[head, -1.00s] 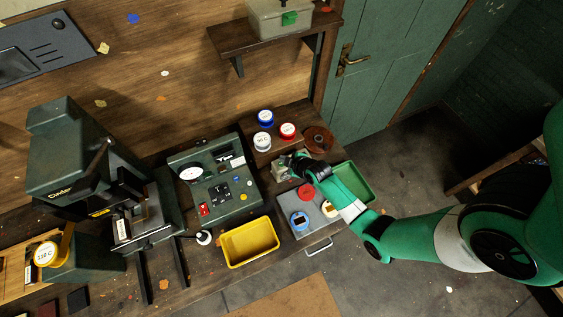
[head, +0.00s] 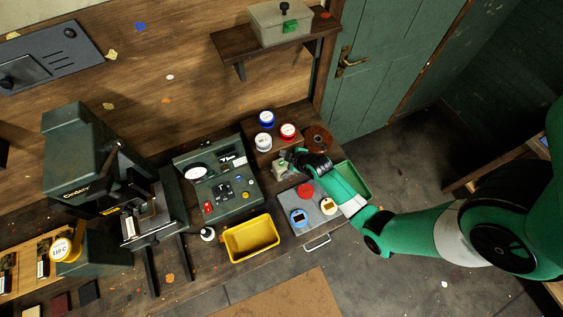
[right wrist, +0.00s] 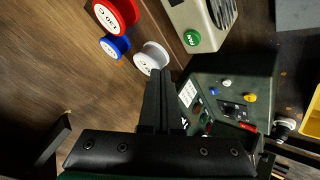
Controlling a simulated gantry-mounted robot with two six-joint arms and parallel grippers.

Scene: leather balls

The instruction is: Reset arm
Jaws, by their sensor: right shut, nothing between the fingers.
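My right gripper (head: 296,158) reaches in from the right over the back of the bench, close to a small beige box (head: 281,169). In the right wrist view its fingers (right wrist: 160,95) are shut with nothing between them. That view also shows the beige box (right wrist: 205,14) with its green button, above and right of the fingertips. A red spool (right wrist: 115,12), a blue spool (right wrist: 115,46) and a white spool (right wrist: 151,58) lie above and left of the fingers. My left gripper is not in view.
A dark green control box (head: 225,195) stands left of the gripper, with a press (head: 85,165) farther left. A brown round dish (head: 318,139) sits behind.

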